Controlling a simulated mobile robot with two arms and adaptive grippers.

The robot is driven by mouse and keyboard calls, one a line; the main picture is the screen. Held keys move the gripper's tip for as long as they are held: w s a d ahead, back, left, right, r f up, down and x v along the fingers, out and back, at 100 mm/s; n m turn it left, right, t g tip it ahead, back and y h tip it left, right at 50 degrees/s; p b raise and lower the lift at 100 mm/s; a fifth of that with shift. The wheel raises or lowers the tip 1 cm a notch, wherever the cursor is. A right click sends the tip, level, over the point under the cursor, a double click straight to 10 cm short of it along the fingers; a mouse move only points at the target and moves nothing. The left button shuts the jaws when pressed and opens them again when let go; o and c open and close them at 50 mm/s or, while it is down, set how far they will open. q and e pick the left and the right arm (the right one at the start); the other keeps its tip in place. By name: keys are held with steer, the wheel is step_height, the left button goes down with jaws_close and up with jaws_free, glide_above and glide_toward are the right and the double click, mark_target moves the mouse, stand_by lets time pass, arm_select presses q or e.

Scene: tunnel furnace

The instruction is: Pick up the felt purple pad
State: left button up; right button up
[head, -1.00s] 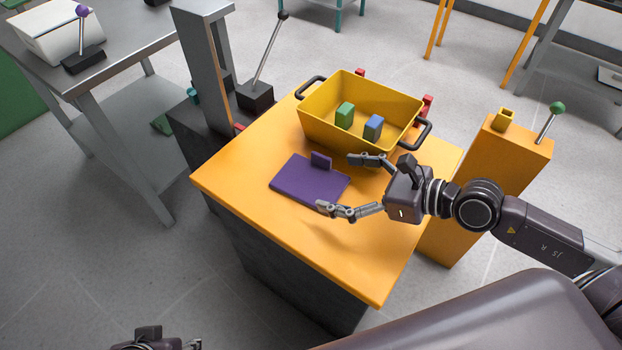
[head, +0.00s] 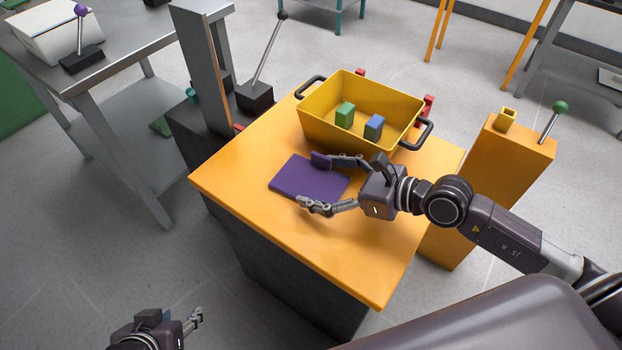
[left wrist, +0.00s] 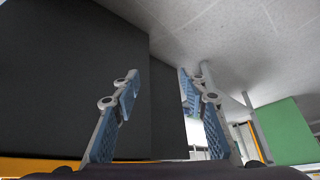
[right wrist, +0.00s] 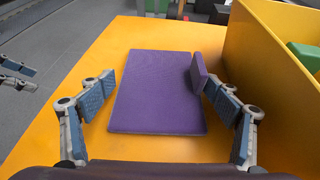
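The purple pad (head: 296,181) lies flat on the orange table. It is a flat rectangle with a small upright purple tab (right wrist: 198,72) at its right side in the right wrist view. My right gripper (head: 312,181) is open above the pad, its fingers spread to either side of it. In the right wrist view the pad (right wrist: 152,95) shows between the fingers; the right finger is close to the tab, and I cannot tell whether they touch. My left gripper (left wrist: 158,82) is open and empty, away from the table; part of it shows at the bottom of the head view.
The orange table (head: 240,165) carries a yellow bin (head: 345,92) with black handles, holding a green block (head: 345,116) and a blue block (head: 374,127). An orange pedestal with a green-knobbed lever (head: 560,107) stands right. A grey post (head: 205,80) stands left. The table's front is clear.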

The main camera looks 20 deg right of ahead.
steer(key=c, duration=0.6)
